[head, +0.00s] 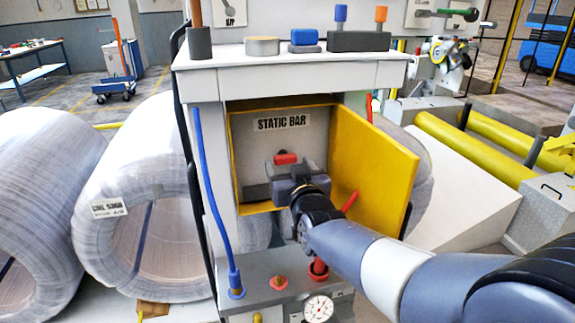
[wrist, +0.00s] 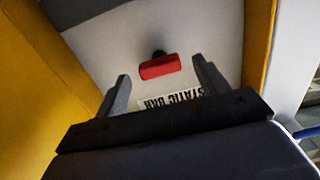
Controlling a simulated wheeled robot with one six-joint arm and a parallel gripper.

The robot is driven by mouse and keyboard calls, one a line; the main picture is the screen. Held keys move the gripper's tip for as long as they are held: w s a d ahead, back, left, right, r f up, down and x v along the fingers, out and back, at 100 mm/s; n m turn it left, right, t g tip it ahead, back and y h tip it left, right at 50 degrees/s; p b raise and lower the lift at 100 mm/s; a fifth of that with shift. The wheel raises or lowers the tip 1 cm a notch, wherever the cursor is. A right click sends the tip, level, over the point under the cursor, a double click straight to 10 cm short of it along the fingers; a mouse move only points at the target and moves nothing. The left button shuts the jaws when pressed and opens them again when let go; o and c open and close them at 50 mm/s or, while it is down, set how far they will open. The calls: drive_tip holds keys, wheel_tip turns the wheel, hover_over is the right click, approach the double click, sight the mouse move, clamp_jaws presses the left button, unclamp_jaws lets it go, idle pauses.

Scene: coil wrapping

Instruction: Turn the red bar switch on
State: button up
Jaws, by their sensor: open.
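The red bar switch (head: 286,158) sits on the back panel of an open box, below a "STATIC BAR" label (head: 282,123). In the wrist view the red bar (wrist: 160,67) lies ahead of the fingertips, nearly level and slightly tilted, on a dark stem. My gripper (head: 292,172) reaches into the box from the front right, with the switch just above it in the head view. In the wrist view my gripper (wrist: 160,75) is open, one finger on each side of the bar, with clear gaps and nothing held.
The box's yellow door (head: 372,165) stands open on the right, close to my arm. Yellow box edges frame the opening. A blue hose (head: 205,190) runs down the left. Large wrapped coils (head: 140,200) stand at left.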

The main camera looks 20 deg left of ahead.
drive_tip(key=b+v, duration=0.1)
drive_tip(key=v, duration=0.8)
drive_tip(key=shift+w+a, duration=0.1)
drive_tip(key=p+x, duration=0.1)
drive_tip(key=x, duration=0.9)
drive_tip(key=shift+w+a+p, duration=0.2)
drive_tip(key=shift+w+p, duration=0.1)
drive_tip(key=shift+w, duration=0.1)
drive_tip(key=shift+s+d, duration=0.1)
drive_tip(key=shift+s, duration=0.05)
